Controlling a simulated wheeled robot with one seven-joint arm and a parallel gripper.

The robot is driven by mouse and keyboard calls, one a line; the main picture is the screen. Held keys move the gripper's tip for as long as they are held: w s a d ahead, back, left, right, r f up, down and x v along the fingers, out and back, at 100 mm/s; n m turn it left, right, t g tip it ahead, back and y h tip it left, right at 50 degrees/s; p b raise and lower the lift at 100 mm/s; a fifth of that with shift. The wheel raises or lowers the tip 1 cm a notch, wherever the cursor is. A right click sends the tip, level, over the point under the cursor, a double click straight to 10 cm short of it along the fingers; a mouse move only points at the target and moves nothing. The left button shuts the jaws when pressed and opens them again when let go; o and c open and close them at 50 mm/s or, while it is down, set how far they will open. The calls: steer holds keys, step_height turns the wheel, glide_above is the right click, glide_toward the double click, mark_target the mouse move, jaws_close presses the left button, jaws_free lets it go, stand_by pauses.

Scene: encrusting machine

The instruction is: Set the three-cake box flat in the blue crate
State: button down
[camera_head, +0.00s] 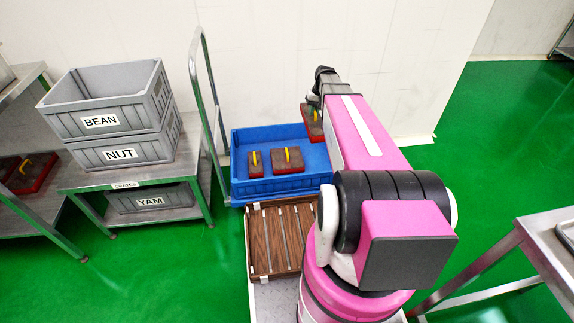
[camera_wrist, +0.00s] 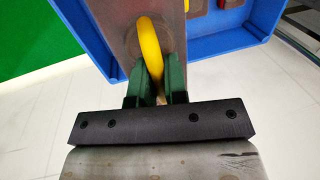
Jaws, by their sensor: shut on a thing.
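My gripper (camera_wrist: 156,75) is shut on the yellow handle (camera_wrist: 150,45) of a brown-topped box (camera_wrist: 118,22). In the head view this held box (camera_head: 313,124) shows a red side and is at the right back end of the blue crate (camera_head: 270,187), partly hidden by my arm. In the wrist view it overlaps the rim of the crate (camera_wrist: 215,42). I cannot tell its exact height or whether it touches the crate. Cakes are not visible, so its count cannot be read.
Inside the crate lie a small box (camera_head: 255,170) and a wider box (camera_head: 287,166), both with yellow handles. Bare floor shows between the wider box and the held one. A tall trolley handle (camera_head: 207,90) rises at the crate's left. Grey crates (camera_head: 115,100) stand farther left.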

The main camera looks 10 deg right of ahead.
steer(key=w+d+f, duration=0.1)
steer(key=f, duration=0.8)
steer(key=w+d+f, duration=0.1)
steer(key=d+f, duration=0.1)
steer(key=f, duration=0.7)
steer(key=w+d+f, duration=0.1)
steer(key=d+f, duration=0.1)
steer(key=f, duration=0.7)
steer(key=shift+d+f, duration=0.15)
steer(key=shift+f, duration=0.1)
steer(key=c, duration=1.1)
jaws_free()
steer(key=shift+c, duration=0.2)
